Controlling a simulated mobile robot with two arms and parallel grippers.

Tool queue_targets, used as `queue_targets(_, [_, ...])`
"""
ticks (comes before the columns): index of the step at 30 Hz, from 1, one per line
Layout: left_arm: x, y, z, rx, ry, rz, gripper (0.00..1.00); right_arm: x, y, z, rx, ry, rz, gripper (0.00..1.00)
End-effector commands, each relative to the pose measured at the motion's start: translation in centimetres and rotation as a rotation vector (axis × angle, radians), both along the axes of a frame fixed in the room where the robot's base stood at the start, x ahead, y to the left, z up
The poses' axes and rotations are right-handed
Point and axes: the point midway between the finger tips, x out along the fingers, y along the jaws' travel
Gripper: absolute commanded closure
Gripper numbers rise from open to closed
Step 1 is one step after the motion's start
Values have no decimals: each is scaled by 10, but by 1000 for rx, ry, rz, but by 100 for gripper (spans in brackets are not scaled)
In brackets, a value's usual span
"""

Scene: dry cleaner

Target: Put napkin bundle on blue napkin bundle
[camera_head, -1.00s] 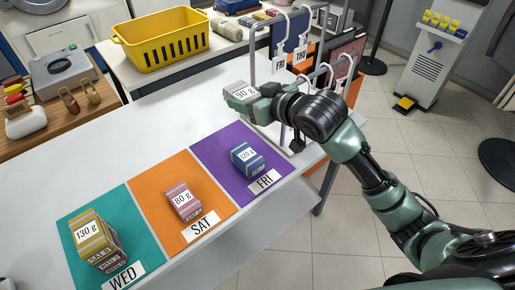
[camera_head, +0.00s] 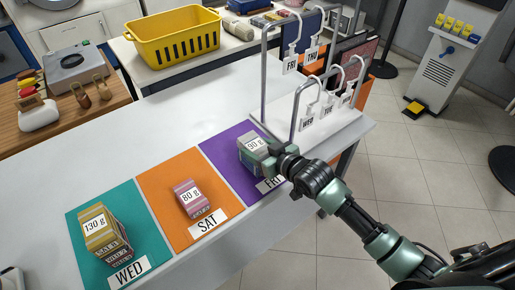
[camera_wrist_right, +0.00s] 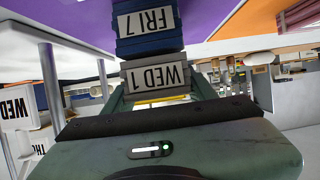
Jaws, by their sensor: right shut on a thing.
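The grey napkin bundle (camera_head: 254,142), labelled "90 g", is held in my right gripper (camera_head: 268,158) over the purple FRI mat. In the right wrist view the grey bundle (camera_wrist_right: 155,79) shows an upside-down "WED 1" label between the fingers. The blue napkin bundle (camera_wrist_right: 148,42), labelled "FRI 7", is directly against it there, on the mat side. The grey bundle appears directly above the blue one, with little or no gap; contact is hard to confirm. In the head view the blue bundle is mostly hidden. My left gripper is not clearly in view.
A pink bundle (camera_head: 190,199) sits on the orange SAT mat (camera_head: 160,200). A white rack with day tags (camera_head: 308,122) stands close behind the right gripper. The white table behind the mats is clear.

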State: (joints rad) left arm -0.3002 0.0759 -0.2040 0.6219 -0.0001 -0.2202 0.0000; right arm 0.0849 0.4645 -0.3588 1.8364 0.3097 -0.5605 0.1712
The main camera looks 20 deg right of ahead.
Motion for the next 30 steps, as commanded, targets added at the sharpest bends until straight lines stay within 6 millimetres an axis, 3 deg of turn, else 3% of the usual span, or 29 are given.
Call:
queue_targets(12, [1,5,-1,6,0,4,22,0,0,-6,0,-1,0,86])
queue_targets(13, [1,5,-1,6,0,4,22,0,0,-5,0,-1,0,36])
queue_targets(15, [1,5,-1,6,0,4,22,0,0,-5,0,-1,0,22])
queue_targets(26, [0,5,1,6,1,4,22,0,0,0,1,-3,0,22])
queue_targets(30, [0,5,-1,6,1,4,22,-16,-6,4,-1,0,0,22])
